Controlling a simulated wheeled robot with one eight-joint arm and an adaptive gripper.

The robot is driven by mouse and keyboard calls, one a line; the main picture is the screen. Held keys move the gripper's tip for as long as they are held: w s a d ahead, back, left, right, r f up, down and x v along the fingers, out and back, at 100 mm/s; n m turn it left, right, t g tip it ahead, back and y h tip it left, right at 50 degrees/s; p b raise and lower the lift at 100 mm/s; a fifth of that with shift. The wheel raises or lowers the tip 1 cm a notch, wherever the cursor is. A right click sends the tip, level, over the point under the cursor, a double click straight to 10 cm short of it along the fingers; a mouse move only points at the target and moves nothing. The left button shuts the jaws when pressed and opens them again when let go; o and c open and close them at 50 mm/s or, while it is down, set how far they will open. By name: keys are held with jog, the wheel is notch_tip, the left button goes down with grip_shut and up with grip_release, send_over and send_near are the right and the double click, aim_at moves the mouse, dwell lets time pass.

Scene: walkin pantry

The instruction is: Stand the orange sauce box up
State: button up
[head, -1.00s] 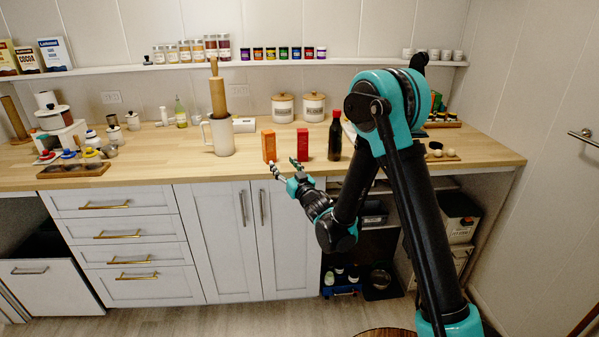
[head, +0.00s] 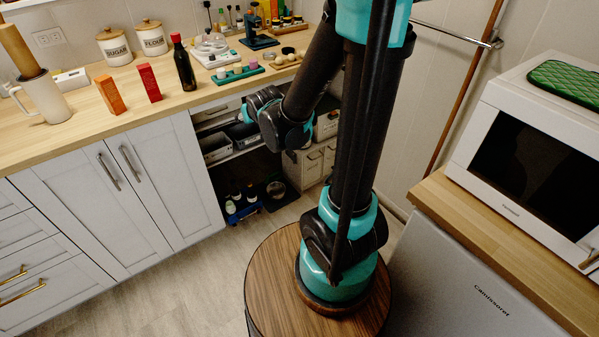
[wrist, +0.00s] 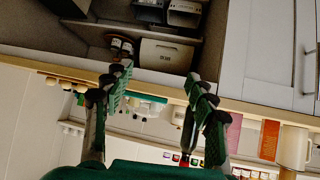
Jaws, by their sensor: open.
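The orange sauce box (head: 110,95) stands upright on the wooden counter near its front edge, between the white pitcher and a red box. In the wrist view, which is upside down, the orange box (wrist: 268,140) shows at the right, beside the pitcher. My gripper (wrist: 158,80) is open, with nothing between its fingers. In the head view it is in front of the counter, right of the boxes and bottle and apart from them. Its fingers are mostly hidden there by my arm.
The red box (head: 149,83) and a dark bottle (head: 184,65) stand to the right of the orange box. The pitcher (head: 45,100) holds a rolling pin. Sugar and flour canisters (head: 114,46) stand behind. A microwave (head: 530,150) is at far right. Open shelves lie under the counter.

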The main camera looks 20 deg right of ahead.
jog(key=s+d+f+g, duration=0.2)
jog(key=s+d, duration=0.1)
jog(key=s, duration=0.4)
jog(key=s+d+f+m+g, duration=0.1)
jog(key=s+d+f+g, duration=0.1)
jog(key=s, duration=0.5)
jog(key=s+d+f+g+h, duration=0.1)
jog(key=s+d+f+g, duration=0.1)
jog(key=s, duration=0.6)
jog(key=shift+d+f+m, duration=0.3)
jog(key=shift+d+f, duration=0.35)
jog(key=shift+d, duration=0.5)
